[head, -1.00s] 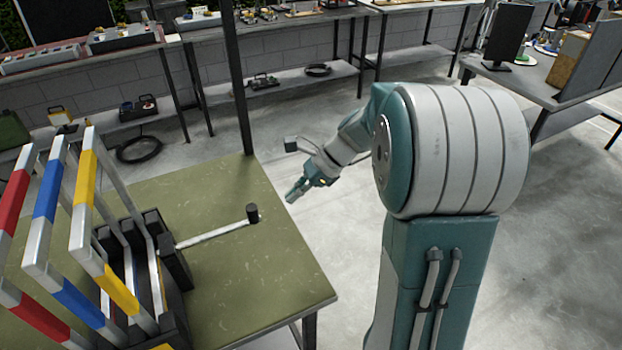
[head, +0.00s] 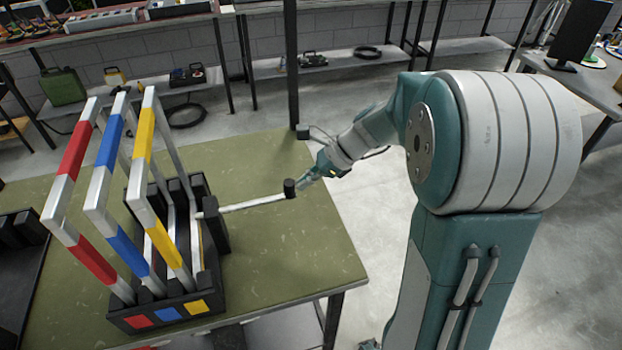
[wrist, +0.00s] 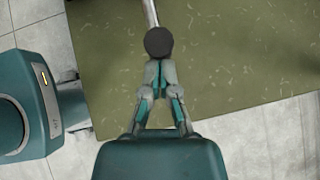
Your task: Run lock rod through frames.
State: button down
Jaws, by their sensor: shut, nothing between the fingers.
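The lock rod (head: 255,203) is a thin pale bar with a black knob (head: 290,188) on its right end. It lies level, its left end meeting the black block on the right side of the rack (head: 172,311); anything beyond is hidden. Red (head: 73,150), blue (head: 109,145) and yellow (head: 144,137) banded frames stand side by side in the black rack. My gripper (head: 307,179) is shut and empty, just right of the knob. In the wrist view, the fingertips (wrist: 160,72) point at the knob (wrist: 159,42); I cannot tell whether they touch it.
The green table (head: 285,260) has free room in front of and behind the rod. A black tray (head: 20,262) sits left of the rack. A dark post (head: 291,65) rises behind the table. Shelves (head: 330,65) with equipment line the wall.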

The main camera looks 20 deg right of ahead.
aim_at(236, 208)
jog(key=a, duration=1.5)
jog(key=shift+a, duration=0.1)
